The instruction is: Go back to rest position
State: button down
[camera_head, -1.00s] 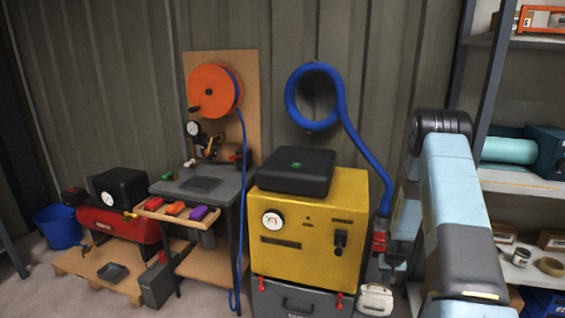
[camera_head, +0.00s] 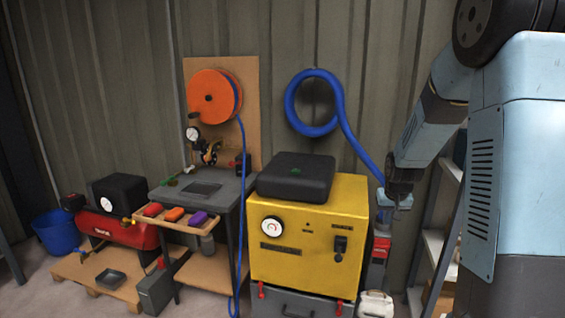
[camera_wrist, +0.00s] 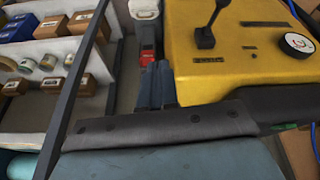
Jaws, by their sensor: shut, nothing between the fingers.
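My gripper (camera_head: 393,203) hangs from my bent arm at the right of the head view. It is in front of the lower end of the blue hose, just right of the yellow unit (camera_head: 310,235). It looks small and partly dark there, with nothing seen in it. In the wrist view its fingers (camera_wrist: 156,86) look closed together and empty, beside the yellow unit (camera_wrist: 240,50). A red fitting (camera_wrist: 147,57) shows beyond the fingertips. I cannot tell how far the fingers are from it.
The blue hose (camera_head: 313,131) loops on the wall. A black case (camera_head: 296,176) lies on the yellow unit. Shelves with boxes (camera_wrist: 85,83) stand close on the other side. A workbench (camera_head: 205,189) and red compressor (camera_head: 125,233) are at left.

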jog(key=s+a+r+n+t, duration=0.1)
jog(key=s+a+r, duration=0.3)
jog(key=s+r, duration=0.6)
jog(key=s+a+r, duration=0.4)
jog(key=s+r, duration=0.4)
jog(key=s, duration=0.4)
jog(key=s+a+r, duration=0.1)
jog(key=s+r, duration=0.1)
jog(key=s, duration=0.8)
jog(key=shift+a+t+y, duration=0.15)
jog(key=shift+t+y, duration=0.15)
jog(key=shift+y, duration=0.1)
jog(key=shift+s, duration=0.15)
